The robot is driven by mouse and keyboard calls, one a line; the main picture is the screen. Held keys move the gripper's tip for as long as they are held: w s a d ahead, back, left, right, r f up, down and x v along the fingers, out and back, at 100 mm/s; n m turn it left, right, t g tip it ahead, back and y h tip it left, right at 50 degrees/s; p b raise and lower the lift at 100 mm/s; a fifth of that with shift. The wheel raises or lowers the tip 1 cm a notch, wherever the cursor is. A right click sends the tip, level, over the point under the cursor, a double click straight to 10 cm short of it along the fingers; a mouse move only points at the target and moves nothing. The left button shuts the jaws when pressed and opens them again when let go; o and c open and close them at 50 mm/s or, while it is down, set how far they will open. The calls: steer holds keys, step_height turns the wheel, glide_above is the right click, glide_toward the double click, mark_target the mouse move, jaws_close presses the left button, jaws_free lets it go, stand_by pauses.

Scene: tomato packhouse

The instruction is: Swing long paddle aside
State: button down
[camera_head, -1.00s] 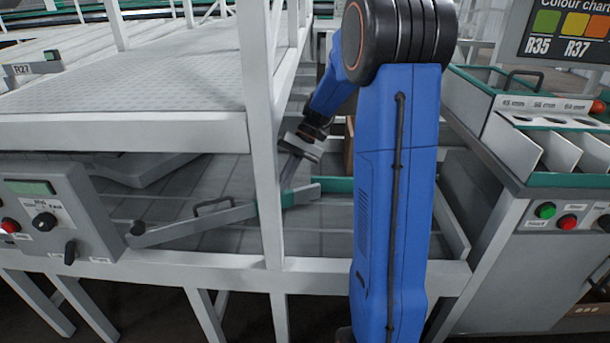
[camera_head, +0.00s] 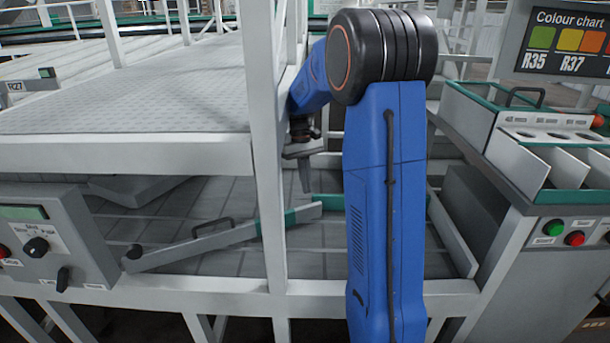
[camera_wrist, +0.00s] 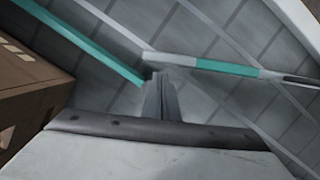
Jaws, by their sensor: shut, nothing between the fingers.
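The long paddle (camera_head: 195,246) is a grey bar with a black handle and a teal band near its tip. It runs from a dark pivot at the left, slanting up to the right across the grey bed, and passes behind a white post. In the wrist view the paddle (camera_wrist: 190,62) crosses at upper right, its tip near my fingertips. My gripper (camera_head: 306,190) is shut and empty, pointing down just above and behind the paddle's tip. It also shows in the wrist view (camera_wrist: 158,78). I cannot tell whether the fingers touch the paddle; they look apart.
A white post (camera_head: 268,190) stands in front of the paddle. A teal-topped guide (camera_wrist: 92,46) and a brown box (camera_wrist: 28,88) lie left in the wrist view. A control box (camera_head: 60,235) is at left. A grey deck (camera_head: 130,95) overhangs the bed.

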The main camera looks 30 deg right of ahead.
steer(key=shift+x, duration=2.05)
steer(key=shift+s, duration=0.1)
